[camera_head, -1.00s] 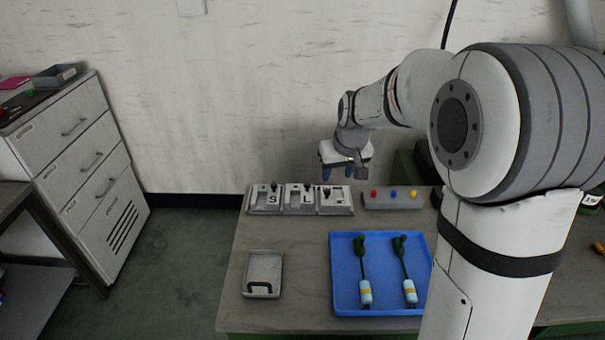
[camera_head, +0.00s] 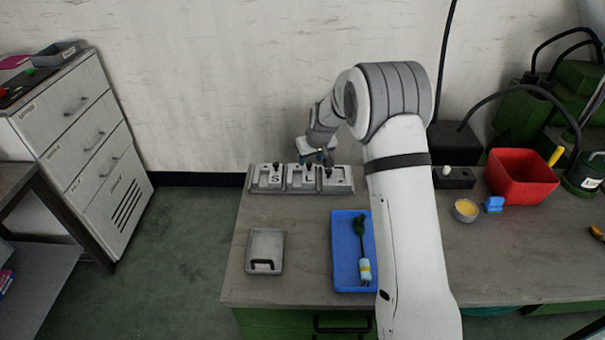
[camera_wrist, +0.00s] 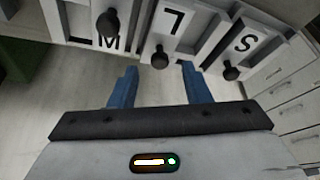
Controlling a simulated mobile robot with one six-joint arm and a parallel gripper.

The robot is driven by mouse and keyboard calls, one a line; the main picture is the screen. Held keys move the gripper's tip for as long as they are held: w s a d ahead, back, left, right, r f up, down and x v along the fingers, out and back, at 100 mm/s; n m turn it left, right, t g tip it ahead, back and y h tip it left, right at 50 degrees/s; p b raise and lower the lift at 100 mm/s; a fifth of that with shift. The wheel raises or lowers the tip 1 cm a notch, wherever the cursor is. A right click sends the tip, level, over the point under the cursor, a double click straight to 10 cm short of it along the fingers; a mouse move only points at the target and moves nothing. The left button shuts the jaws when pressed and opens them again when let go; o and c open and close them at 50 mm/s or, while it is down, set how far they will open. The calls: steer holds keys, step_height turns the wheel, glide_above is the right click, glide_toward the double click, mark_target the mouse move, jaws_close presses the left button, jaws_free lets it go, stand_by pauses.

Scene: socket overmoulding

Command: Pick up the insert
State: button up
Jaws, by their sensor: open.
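A grey rack (camera_head: 291,190) at the back of the bench holds three inserts with black knobs, marked S, L and M. The S insert (camera_head: 275,178) is at the left, the L insert (camera_head: 308,177) in the middle, the M insert (camera_head: 338,175) at the right. My gripper (camera_head: 322,157) is open and empty above the middle-right of the rack. In the wrist view, its blue fingers (camera_wrist: 159,75) point towards the middle L insert (camera_wrist: 178,28). That insert's black knob lies just beyond the fingertips, between their lines; I see no contact.
A grey tray with a handle (camera_head: 265,251) and a blue tray (camera_head: 347,280) with a plugged cable (camera_head: 362,250) lie in front. My arm covers part of the blue tray. A red bin (camera_head: 520,177) and a small bowl (camera_head: 466,210) stand right.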

steer(key=shift+x, duration=0.9)
jaws_close()
steer(key=shift+r, duration=0.1)
stand_by(0.7)
